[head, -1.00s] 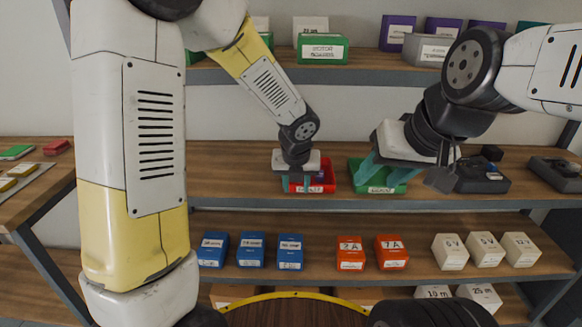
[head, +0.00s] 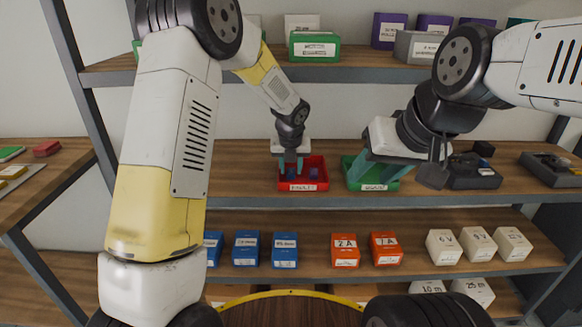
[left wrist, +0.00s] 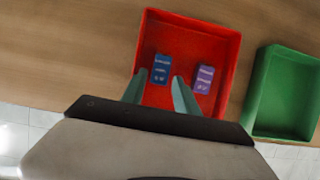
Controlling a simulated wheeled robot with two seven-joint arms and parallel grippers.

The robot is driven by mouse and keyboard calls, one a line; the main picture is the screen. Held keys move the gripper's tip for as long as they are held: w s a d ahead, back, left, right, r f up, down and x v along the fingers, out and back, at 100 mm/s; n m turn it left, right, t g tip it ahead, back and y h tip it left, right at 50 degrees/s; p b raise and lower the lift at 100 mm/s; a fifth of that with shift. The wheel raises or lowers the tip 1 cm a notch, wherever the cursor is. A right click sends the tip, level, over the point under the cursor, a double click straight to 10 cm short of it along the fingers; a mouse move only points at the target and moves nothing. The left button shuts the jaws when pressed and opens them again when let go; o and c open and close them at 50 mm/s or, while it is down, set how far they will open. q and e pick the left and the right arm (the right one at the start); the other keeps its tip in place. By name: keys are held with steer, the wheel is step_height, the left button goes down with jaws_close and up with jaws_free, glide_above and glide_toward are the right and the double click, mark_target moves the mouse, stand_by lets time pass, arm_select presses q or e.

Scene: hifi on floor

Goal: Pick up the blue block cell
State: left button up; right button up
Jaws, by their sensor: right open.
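The blue block cell (left wrist: 161,69) lies in the red tray (left wrist: 186,20), left of a purple block (left wrist: 204,79), as seen in the left wrist view. In the head view the red tray (head: 317,186) stands on the middle shelf, and its blocks are small and partly hidden. My left gripper (head: 290,164) is over the left part of this tray. In the left wrist view my left gripper (left wrist: 161,90) is open and empty, its fingertips on the near side of the blue cell, which shows between and beyond them. My right gripper (head: 378,170) is open over the green tray (head: 370,187).
The green tray (left wrist: 285,95) stands right of the red one with a narrow gap. A dark device (head: 472,174) stands further right. Blue boxes (head: 285,251), orange boxes (head: 345,251) and white boxes (head: 443,247) stand on the shelf below. An upper shelf (head: 350,75) runs behind the arms.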

arm_select(q)
steer(key=shift+x, duration=0.9)
steer(key=shift+c, duration=0.5)
jaws_close()
steer(key=shift+r, duration=0.1)
